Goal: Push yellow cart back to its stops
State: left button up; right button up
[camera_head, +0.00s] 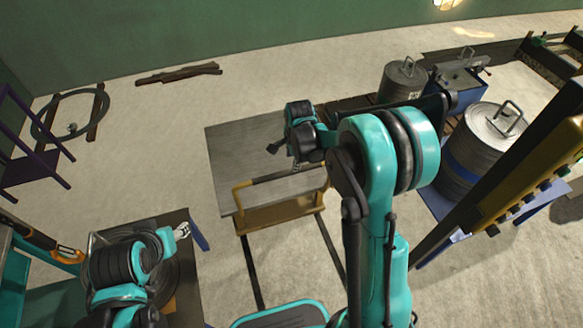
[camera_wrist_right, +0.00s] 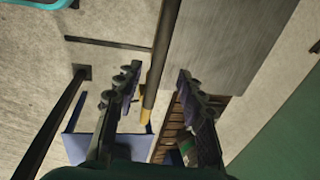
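The yellow cart (camera_head: 278,217) stands in the middle of the head view. It has a broad grey metal top and a yellow rail handle along its near side. My right gripper (camera_head: 280,147) is over the cart's top in that view, partly hidden by its own wrist. In the right wrist view its two fingers (camera_wrist_right: 158,80) are apart, with a bar (camera_wrist_right: 158,60) showing between them, yellow at its lower end. I cannot tell whether the fingers touch it. The cart's grey top (camera_wrist_right: 225,40) lies beyond the fingers. My left gripper (camera_head: 182,230) is small and unclear at lower left. I cannot make out the stops.
Two dark floor strips (camera_head: 328,243) run from the cart toward me. Metal drums (camera_head: 485,140) and a blue bench (camera_head: 545,188) stand at right, beside a slanting yellow beam (camera_head: 535,165). A purple rack (camera_head: 35,165) is at left. Open floor lies left of the cart.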

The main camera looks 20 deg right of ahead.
aim_at(291, 171)
jog(key=f+b, duration=0.1)
jog(key=f, duration=0.1)
jog(key=w+f+b, duration=0.1)
jog(key=f, duration=0.5)
jog(key=shift+w+b, duration=0.3)
jog(key=shift+b, duration=0.1)
jog(key=shift+r, duration=0.1)
grip_shut()
